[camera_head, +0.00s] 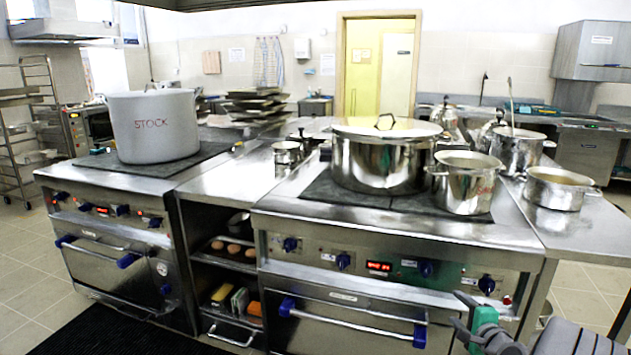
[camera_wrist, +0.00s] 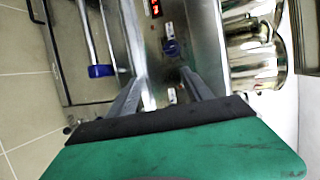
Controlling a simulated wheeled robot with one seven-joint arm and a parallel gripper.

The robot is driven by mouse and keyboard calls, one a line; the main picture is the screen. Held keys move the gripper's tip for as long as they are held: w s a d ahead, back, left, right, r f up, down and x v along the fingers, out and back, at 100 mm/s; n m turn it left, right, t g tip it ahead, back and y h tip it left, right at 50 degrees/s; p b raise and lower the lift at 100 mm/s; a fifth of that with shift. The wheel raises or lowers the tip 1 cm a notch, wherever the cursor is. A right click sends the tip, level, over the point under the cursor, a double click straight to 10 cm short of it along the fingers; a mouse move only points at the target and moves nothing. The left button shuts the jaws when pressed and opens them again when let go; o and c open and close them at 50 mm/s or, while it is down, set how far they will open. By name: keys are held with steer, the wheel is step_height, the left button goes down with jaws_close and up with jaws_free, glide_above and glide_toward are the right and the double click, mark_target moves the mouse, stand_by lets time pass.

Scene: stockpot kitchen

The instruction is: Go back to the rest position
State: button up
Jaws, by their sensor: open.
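My gripper (camera_head: 461,311) is low at the right of the head view, in front of the right stove (camera_head: 395,275). In the wrist view my gripper (camera_wrist: 163,76) shows two grey fingers spread apart with nothing between them. The wrist view is turned on its side. It shows the stove front with a blue knob (camera_wrist: 170,47) and a blue-ended oven handle (camera_wrist: 101,71) beyond the fingers. The fingers look clear of the stove front, but I cannot judge the exact gap.
A large lidded pot (camera_head: 380,165) and a smaller pot (camera_head: 466,186) stand on the right stove. A grey STOCK pot (camera_head: 153,128) stands on the left stove. A shallow pan (camera_head: 557,190) sits at the right. Tiled floor (camera_head: 25,290) is free at the left.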

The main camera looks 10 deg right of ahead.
steer(key=s+a+r+n+g+y+p, duration=0.15)
steer(key=a+r+n+p, duration=0.3)
steer(key=a, duration=0.45)
steer(key=a+r+n+g+y+p, duration=0.1)
steer(key=a+r+n+g+p, duration=0.3)
steer(key=a, duration=0.4)
steer(key=a+r+n+g+y+p, duration=0.15)
steer(key=a+r+n, duration=0.3)
steer(key=a, duration=0.45)
steer(key=s+a+r+n+g+p, duration=0.1)
steer(key=s+a+r+n+p, duration=0.1)
steer(key=s, duration=0.4)
steer(key=s+a+r+n+g+h+p, duration=0.1)
steer(key=s+a+r+n+p, duration=0.2)
steer(key=s+a, duration=0.2)
steer(key=s+a+r+n+g+p, duration=0.2)
steer(key=s+a+r+n, duration=0.1)
steer(key=s, duration=0.4)
steer(key=shift+a+r+h+p, duration=0.2)
steer(key=shift+a+h+p, duration=0.05)
steer(key=shift+h+p, duration=0.15)
